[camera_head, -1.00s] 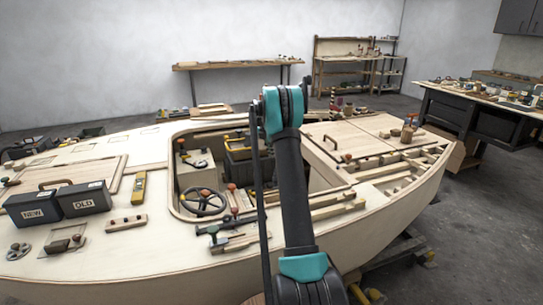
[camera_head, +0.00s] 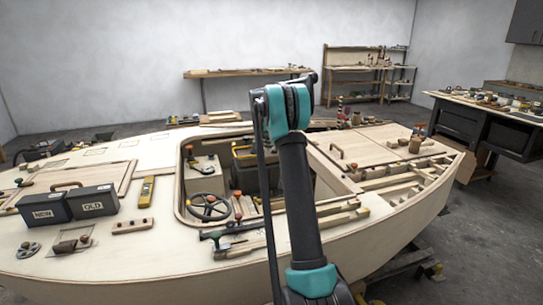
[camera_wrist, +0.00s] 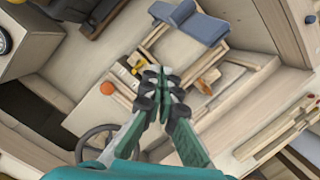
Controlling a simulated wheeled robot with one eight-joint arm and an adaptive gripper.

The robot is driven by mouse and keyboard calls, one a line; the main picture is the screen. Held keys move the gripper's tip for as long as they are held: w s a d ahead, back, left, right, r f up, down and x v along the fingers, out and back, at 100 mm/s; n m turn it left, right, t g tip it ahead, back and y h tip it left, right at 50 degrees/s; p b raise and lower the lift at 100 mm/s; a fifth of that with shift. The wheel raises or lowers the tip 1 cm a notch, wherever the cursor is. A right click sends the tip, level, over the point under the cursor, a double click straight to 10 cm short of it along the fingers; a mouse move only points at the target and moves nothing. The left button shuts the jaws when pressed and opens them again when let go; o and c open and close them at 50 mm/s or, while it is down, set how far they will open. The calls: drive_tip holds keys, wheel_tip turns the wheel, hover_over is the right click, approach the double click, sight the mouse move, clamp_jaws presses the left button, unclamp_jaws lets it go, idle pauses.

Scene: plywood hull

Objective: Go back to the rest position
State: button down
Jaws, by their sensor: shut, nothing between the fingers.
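My gripper (camera_wrist: 162,88) shows in the wrist view with its fingers together and nothing between them. It hangs over the open cockpit of the plywood hull (camera_head: 130,258). Below it in the wrist view are wooden slats, an orange knob (camera_wrist: 107,88) and a blue-grey padded piece (camera_wrist: 190,22). In the head view my arm stands up in front of the hull, its teal elbow raised high. The gripper itself is hidden in the head view.
On the deck at left are the boxes marked NEW (camera_head: 43,209) and OLD (camera_head: 92,202) and a yellow tool (camera_head: 147,189). The steering wheel (camera_head: 208,207) is in the cockpit. A workbench (camera_head: 490,120) stands at right. Grey floor is clear at far right.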

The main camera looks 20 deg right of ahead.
drive_tip(key=shift+a+r, duration=0.1)
drive_tip(key=shift+r, duration=0.45)
drive_tip(key=w+d+f, duration=0.2)
drive_tip(key=d+f, duration=0.3)
drive_tip(key=f, duration=0.6)
drive_tip(key=shift+d, duration=0.15)
drive_tip(key=shift+w, duration=0.1)
